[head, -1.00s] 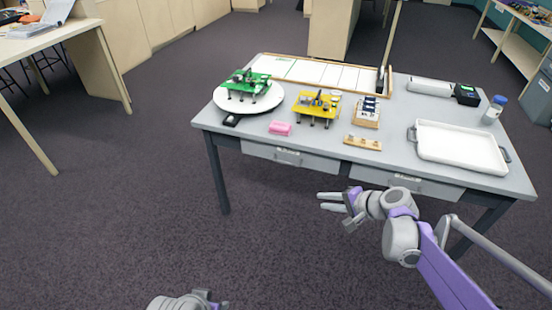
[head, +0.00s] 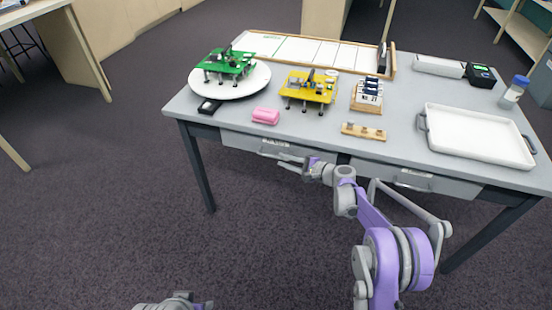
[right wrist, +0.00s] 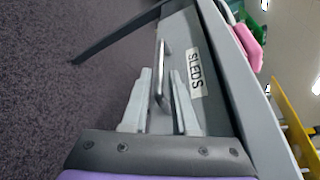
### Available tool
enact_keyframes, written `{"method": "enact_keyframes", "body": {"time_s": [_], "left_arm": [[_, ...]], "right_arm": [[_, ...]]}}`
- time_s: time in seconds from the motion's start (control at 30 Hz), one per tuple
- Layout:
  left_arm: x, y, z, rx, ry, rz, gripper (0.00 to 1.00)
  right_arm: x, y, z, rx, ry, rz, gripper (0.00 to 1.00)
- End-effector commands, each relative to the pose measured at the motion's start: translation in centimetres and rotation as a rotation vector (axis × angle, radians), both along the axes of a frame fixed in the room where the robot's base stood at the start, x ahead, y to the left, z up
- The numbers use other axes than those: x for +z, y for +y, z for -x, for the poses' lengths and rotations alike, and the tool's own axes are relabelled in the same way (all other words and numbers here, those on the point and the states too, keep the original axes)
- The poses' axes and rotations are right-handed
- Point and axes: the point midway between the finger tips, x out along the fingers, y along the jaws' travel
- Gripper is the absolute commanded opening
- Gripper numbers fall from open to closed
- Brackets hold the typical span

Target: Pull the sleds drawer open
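The sleds drawer (head: 240,142) is the left drawer under the grey table's front edge. It looks closed. In the right wrist view its label (right wrist: 195,72) reads SLEDS, beside a grey bar handle (right wrist: 161,75). My right gripper (head: 282,160) is at this drawer's front. In the right wrist view its two fingers (right wrist: 161,80) are open, one on each side of the handle, with visible gaps. My left gripper (head: 182,302) shows only partly at the bottom edge of the head view, away from the table; its fingers cannot be made out.
A second drawer (head: 430,183) sits to the right. On the table (head: 330,135) are a pink block (head: 266,116), a green board (head: 229,62) on a white disc, a yellow board (head: 308,88), a wooden strip (head: 363,132) and a white tray (head: 478,135). Floor in front is clear.

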Motion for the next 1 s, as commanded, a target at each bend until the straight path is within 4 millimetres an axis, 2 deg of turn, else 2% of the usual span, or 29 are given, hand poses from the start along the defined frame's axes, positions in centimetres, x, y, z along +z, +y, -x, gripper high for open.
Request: {"method": "enact_keyframes", "body": {"time_s": [0.1,0.23,0.63,0.8,1.0], "left_arm": [[-0.5,0.0,-0.1,0.000,0.001,0.000,0.50],[-0.8,0.0,-0.1,0.000,0.002,0.000,0.50],[-0.8,0.0,-0.1,0.000,0.002,0.000,0.50],[-0.8,0.0,-0.1,0.000,0.002,0.000,0.50],[-0.8,0.0,-0.1,0.000,0.002,0.000,0.50]], "right_arm": [[-0.6,1.7,-1.1,0.002,0.000,0.000,0.27],[-0.8,2.8,-2.0,0.001,0.000,0.001,0.27],[-0.9,3.3,-2.4,-0.001,-0.001,0.001,0.27],[-0.9,3.3,-2.4,-0.001,-0.001,0.001,0.00],[-0.9,3.3,-2.4,-0.001,-0.001,0.001,0.00]]}}
